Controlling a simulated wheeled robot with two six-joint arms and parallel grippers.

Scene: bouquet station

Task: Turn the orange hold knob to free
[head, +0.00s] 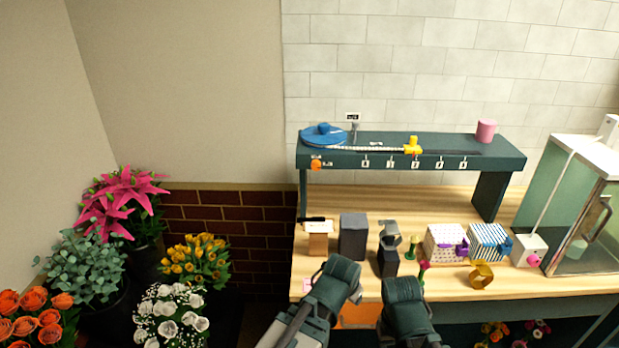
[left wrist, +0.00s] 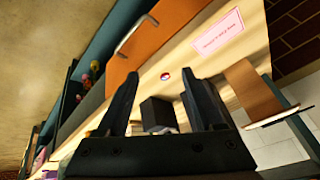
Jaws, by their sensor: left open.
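The orange knob (head: 316,164) is small in the head view, on the front face of the dark green raised shelf (head: 500,160) near its left end. Its pointer and setting are too small to read. My left arm's end (head: 335,280) is over the front bench edge, well below and apart from the knob. Its fingers are hidden in the head view. In the left wrist view my left gripper (left wrist: 160,88) is open, with nothing held; a dark block (left wrist: 157,113) shows beyond between the fingers. My right arm's end (head: 405,300) is beside the left one; its jaws cannot be made out.
A blue disc (head: 323,138) and a yellow slider (head: 412,146) are on the shelf, with a pink cylinder (head: 486,130). Below stand a dark grey block (head: 353,236), a dotted box (head: 445,243) and a striped box (head: 488,241). A glass cabinet (head: 580,210) is at right.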

